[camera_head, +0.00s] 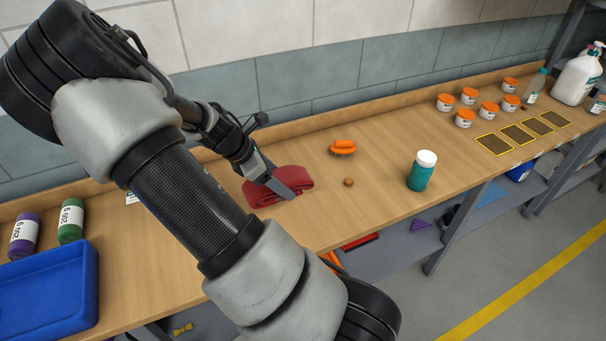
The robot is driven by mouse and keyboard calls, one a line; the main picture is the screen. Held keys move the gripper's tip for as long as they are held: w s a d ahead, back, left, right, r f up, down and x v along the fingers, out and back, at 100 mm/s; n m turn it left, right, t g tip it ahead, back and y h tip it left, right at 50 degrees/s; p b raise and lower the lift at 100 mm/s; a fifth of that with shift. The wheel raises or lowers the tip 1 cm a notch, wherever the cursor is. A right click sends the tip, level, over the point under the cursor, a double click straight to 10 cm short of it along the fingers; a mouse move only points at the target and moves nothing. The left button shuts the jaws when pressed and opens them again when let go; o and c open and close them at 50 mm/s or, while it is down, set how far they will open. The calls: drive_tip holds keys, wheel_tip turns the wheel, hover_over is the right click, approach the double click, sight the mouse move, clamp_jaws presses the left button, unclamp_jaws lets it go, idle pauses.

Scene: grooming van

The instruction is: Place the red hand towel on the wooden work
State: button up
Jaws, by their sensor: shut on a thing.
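The red hand towel (298,178) is folded and lies on, or just above, the wooden work surface (310,226); I cannot tell if it touches the wood. My gripper (283,187) comes down from the upper left and is shut on the towel. One finger shows over the towel's top; the other finger and part of the towel's left side are hidden.
An orange brush (343,147) and a small brown piece (348,182) lie right of the towel. A teal bottle (420,174) stands farther right. Several orange-lidded jars (464,118) stand near yellow-edged squares (494,144). A blue tray (50,292) sits at left.

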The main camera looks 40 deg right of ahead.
wheel_tip(320, 180, down, 10)
drive_tip(key=shift+r, duration=0.15)
idle(0.3)
drive_tip(key=o, duration=1.1)
